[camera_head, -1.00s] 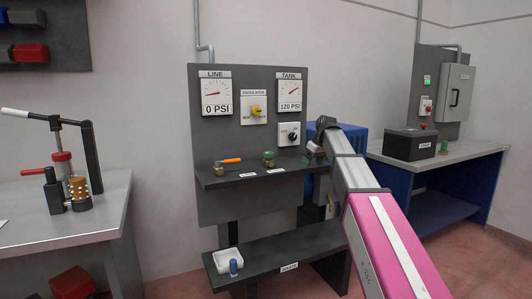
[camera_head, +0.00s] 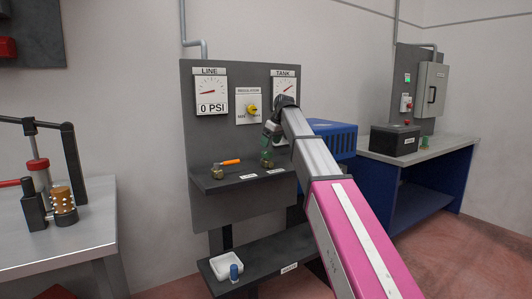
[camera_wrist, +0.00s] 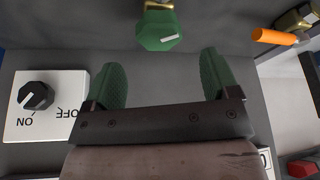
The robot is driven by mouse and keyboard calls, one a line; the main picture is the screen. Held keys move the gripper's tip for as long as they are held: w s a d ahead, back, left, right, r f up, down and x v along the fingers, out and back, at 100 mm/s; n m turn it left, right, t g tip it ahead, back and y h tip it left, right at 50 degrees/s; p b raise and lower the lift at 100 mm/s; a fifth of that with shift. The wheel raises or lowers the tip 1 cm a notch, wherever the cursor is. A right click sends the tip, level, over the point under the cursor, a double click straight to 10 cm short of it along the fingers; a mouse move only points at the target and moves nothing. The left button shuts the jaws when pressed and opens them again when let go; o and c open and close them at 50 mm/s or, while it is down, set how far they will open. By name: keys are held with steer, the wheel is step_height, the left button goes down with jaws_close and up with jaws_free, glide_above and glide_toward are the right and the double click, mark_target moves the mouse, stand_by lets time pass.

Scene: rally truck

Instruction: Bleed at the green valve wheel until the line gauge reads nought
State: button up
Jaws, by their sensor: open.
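The green valve wheel (camera_head: 267,158) sits on the grey panel's shelf, right of an orange-handled valve. It also shows at the top of the wrist view (camera_wrist: 158,30), with a pale mark on its face. My gripper (camera_head: 268,140) is open and empty just above the wheel in the head view. In the wrist view its two green fingers (camera_wrist: 164,75) stand apart, with the wheel just beyond the gap and apart from them. The line gauge (camera_head: 211,90) reads 0 PSI. The tank gauge (camera_head: 285,83) is partly hidden by my arm.
The orange-handled valve (camera_head: 225,168) stands left of the wheel. The yellow regulator knob (camera_head: 253,109) is on the panel above. An ON/OFF knob (camera_wrist: 36,96) lies left of my fingers in the wrist view. A lower shelf holds a white tray (camera_head: 226,266).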

mark_target(267, 152)
steer(key=shift+x, duration=2.75)
steer(key=c, duration=0.9)
